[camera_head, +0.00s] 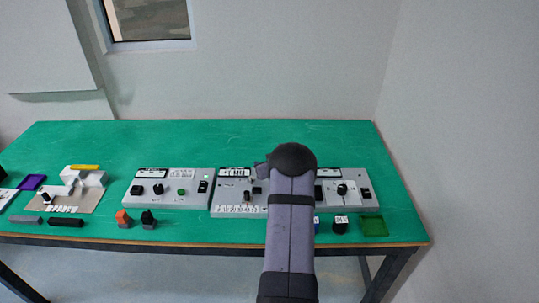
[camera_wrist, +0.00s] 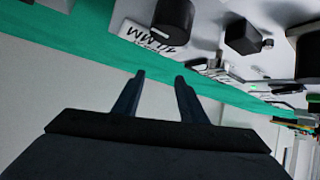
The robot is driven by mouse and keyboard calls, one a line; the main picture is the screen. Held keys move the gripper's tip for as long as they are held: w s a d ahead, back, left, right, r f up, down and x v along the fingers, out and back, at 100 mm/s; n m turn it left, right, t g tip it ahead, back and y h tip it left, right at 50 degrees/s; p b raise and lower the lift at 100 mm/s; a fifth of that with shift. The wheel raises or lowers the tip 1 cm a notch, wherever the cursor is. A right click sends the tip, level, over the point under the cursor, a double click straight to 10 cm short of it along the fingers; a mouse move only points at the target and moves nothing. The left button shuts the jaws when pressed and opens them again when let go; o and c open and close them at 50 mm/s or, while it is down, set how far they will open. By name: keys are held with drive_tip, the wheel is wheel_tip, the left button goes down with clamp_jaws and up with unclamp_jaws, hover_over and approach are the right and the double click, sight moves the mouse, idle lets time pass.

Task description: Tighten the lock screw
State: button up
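My gripper (camera_wrist: 160,78) is open and empty in the wrist view, its two dark fingers apart and pointing toward the panel and green table. A black cylindrical knob (camera_wrist: 173,20) with a white mark stands on a light panel beyond the fingertips, beside a white printed label (camera_wrist: 152,36). A black square block (camera_wrist: 243,38) is to its right. The fingers touch neither. I cannot tell for sure which part is the lock screw. In the head view my arm hides the gripper and part of the middle panel (camera_head: 222,203).
The green table (camera_head: 200,142) is clear behind the panels. A left panel (camera_head: 140,199) and a right panel (camera_head: 356,205) flank the middle one. A white fixture (camera_head: 92,180), purple tray (camera_head: 32,182), green tray (camera_head: 374,226) and small orange-topped block (camera_head: 123,217) stand around.

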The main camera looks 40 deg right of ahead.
drive_tip(key=d+m+g, duration=0.1)
drive_tip(key=w+d+m+h, duration=0.1)
drive_tip(key=shift+w+d+g, duration=0.1)
drive_tip(key=shift+d+g, duration=0.2)
drive_tip(key=shift+g, duration=0.1)
drive_tip(key=shift+w+d+r+m+g+h+b, duration=0.15)
drive_tip(key=shift+d+m+g+h+b, duration=0.2)
drive_tip(key=shift+d+m+g, duration=0.35)
drive_tip(key=shift+w+r+m+g+h+b, duration=0.2)
drive_tip(key=shift+m+g, duration=0.35)
drive_tip(key=shift+m, duration=0.4)
drive_tip(key=shift+s+r+m+g+h+b, duration=0.1)
drive_tip(key=shift+r+m+g+h, duration=0.15)
drive_tip(key=shift+m+g, duration=0.5)
drive_tip(key=shift+m, duration=0.3)
